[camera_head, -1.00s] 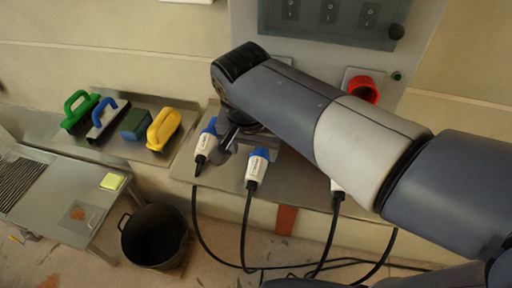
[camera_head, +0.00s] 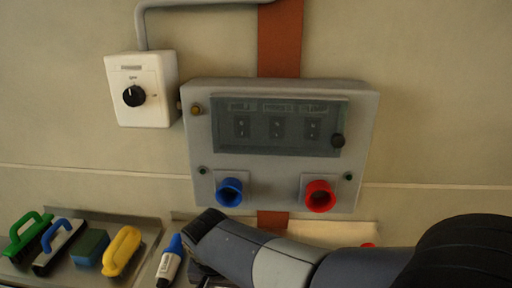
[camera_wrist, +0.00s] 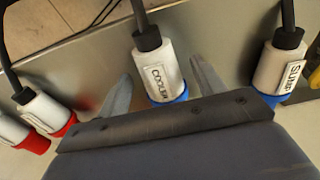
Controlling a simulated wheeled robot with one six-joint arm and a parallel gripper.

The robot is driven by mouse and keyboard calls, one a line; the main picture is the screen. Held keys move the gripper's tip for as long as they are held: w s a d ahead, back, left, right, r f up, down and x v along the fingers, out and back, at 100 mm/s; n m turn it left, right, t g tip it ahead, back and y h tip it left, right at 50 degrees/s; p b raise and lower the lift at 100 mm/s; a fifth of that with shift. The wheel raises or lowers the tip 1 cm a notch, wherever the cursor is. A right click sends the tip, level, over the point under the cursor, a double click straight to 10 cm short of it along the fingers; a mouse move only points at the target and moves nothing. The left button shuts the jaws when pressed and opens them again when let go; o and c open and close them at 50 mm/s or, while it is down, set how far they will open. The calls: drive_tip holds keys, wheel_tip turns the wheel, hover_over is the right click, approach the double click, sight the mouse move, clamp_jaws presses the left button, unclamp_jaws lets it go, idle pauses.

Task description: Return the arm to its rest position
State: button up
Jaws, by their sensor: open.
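My arm (camera_head: 285,262) crosses the bottom right of the head view, with its wrist end at the lower middle; the fingers are out of that picture. In the wrist view my gripper (camera_wrist: 160,68) is open, one finger on each side of a white and blue plug marked COOLER (camera_wrist: 162,78). I cannot tell whether the fingers touch it. A second white and blue plug, marked SUMP (camera_wrist: 278,65), lies to the right, clear of the fingers.
Red-ended plugs (camera_wrist: 42,110) lie at the left of the wrist view.

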drive_tip(key=shift+w+r+p, duration=0.15)
drive_tip(key=shift+r+p, duration=1.55)
drive_tip(key=shift+p, duration=0.25)
